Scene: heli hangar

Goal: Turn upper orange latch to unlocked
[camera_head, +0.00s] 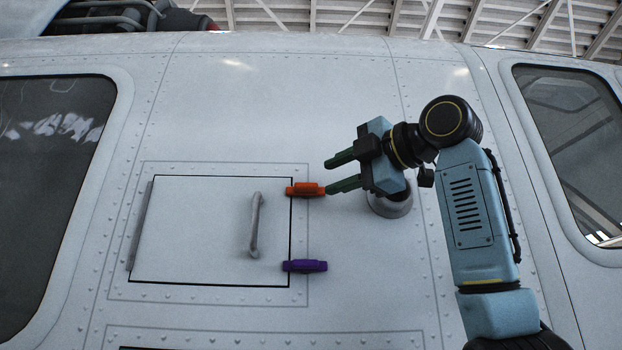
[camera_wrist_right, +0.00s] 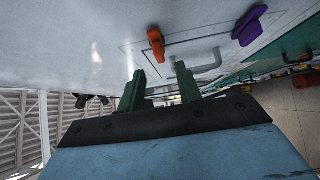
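The upper orange latch (camera_head: 306,189) lies horizontally across the right edge of the closed panel, on the helicopter's side. It also shows in the right wrist view (camera_wrist_right: 156,44), ahead of the fingers. My right gripper (camera_head: 333,175) is open, its two green fingers apart and pointing left. In the head view the lower fingertip appears beside the latch's right end; whether it touches cannot be told. In the right wrist view nothing is between the fingers (camera_wrist_right: 159,82). A purple latch (camera_head: 305,266) lies horizontally lower on the same panel edge. My left gripper is not in view.
The panel (camera_head: 200,230) has a grey handle (camera_head: 255,225) left of the latches and a hinge (camera_head: 140,226) on its left edge. A round grey fitting (camera_head: 392,208) protrudes behind my right gripper. Windows (camera_head: 50,180) flank the panel. The skin above the panel is clear.

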